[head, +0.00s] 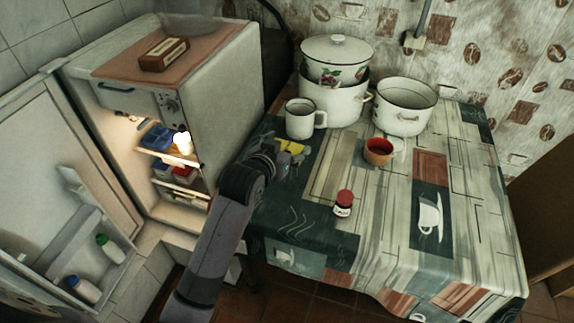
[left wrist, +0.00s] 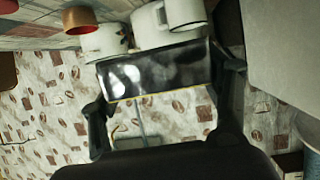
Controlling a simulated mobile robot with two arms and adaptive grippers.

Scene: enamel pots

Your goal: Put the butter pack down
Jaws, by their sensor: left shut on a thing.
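The butter pack (head: 291,146) shows as a small yellow piece just past my left gripper (head: 284,159) in the head view, over the left part of the table near the white mug. In the left wrist view the pack (left wrist: 155,72) is a dark, glossy block with a thin yellow edge, held between the two fingers. My left gripper is shut on it. Whether the pack touches the tablecloth cannot be told. The gripper hides part of the pack in the head view. My right gripper is not in view.
The table (head: 385,235) holds a white mug (head: 300,121), stacked enamel pots (head: 335,103), another pot (head: 403,116), an orange-red cup (head: 378,152) and a red-lidded jar (head: 343,204). The table's front and right are clear. An open fridge (head: 215,105) stands left.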

